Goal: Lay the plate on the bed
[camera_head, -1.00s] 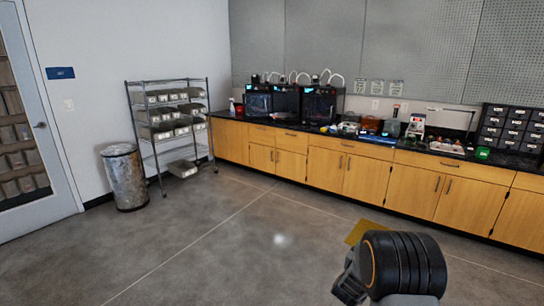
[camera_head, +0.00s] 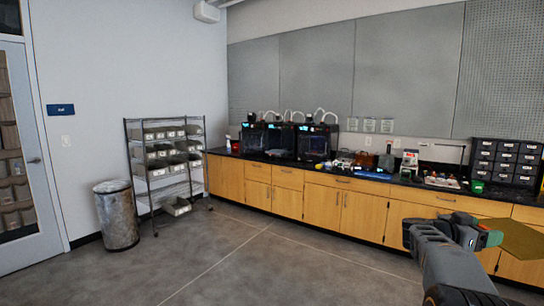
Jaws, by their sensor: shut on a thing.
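A flat gold-brown plate (camera_head: 515,241) is at the right edge, raised in front of the cabinet fronts. My gripper (camera_head: 492,238) is shut on its left edge; the fingers are small and partly hidden by my wrist. Three dark 3D printers stand side by side on the far counter: a left one (camera_head: 253,138), a middle one (camera_head: 281,139) and a right one (camera_head: 316,143). The printer beds inside cannot be made out from here. The plate is well apart from the printers, to their right and nearer to me.
A black counter (camera_head: 345,172) on wooden cabinets runs along the back wall, with tools and a drawer organizer (camera_head: 505,160) at right. A wire bin rack (camera_head: 165,160) and a metal trash can (camera_head: 117,215) stand at left. The grey floor (camera_head: 250,265) between is clear.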

